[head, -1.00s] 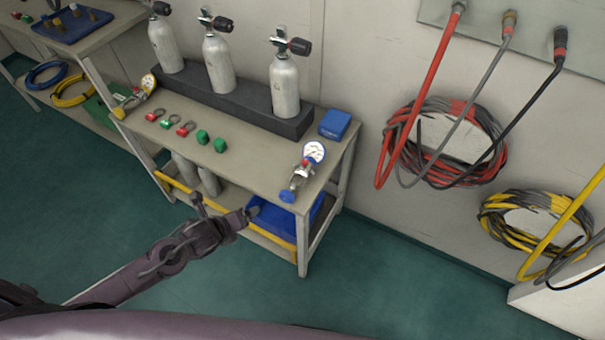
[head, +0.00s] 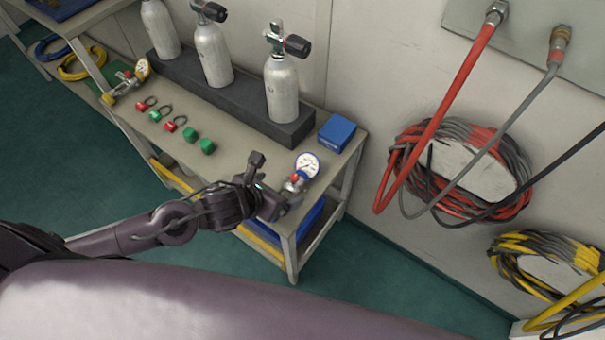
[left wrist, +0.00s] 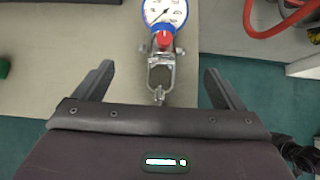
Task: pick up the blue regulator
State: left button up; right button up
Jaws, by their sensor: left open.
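The blue regulator (head: 305,169) has a white gauge with a blue rim, a small red part and a metal yoke. It lies near the right front corner of the table. My left gripper (head: 265,182) is over the near end of the regulator and hides its blue knob in the head view. In the left wrist view the regulator (left wrist: 162,42) lies ahead, its yoke end between the two open fingers of my left gripper (left wrist: 160,85). I cannot tell whether the fingers touch it. My right gripper is not in view.
A blue box (head: 337,132) stands behind the regulator. Grey cylinders (head: 282,90) stand in a dark rack (head: 235,100) at the back. Green caps (head: 207,146), red and green tags, and a yellow-rimmed regulator (head: 128,80) lie to the left. Red hoses (head: 436,120) hang on the wall.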

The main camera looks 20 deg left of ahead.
aim_at(291, 185)
pick_arm(q)
jog(key=x, duration=0.3)
jog(key=shift+s+d, duration=0.1)
jog(key=shift+s, duration=0.05)
jog(key=x, duration=0.3)
jog(key=shift+w+d+f, duration=0.15)
jog(key=shift+w+f, duration=0.2)
jog(key=shift+w, duration=0.05)
jog(key=shift+f, duration=0.1)
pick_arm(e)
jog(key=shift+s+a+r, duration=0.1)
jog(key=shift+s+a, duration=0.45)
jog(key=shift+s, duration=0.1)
pick_arm(q)
jog(key=c, duration=1.4)
jog(key=shift+w, duration=0.1)
jog(key=shift+c, duration=0.6)
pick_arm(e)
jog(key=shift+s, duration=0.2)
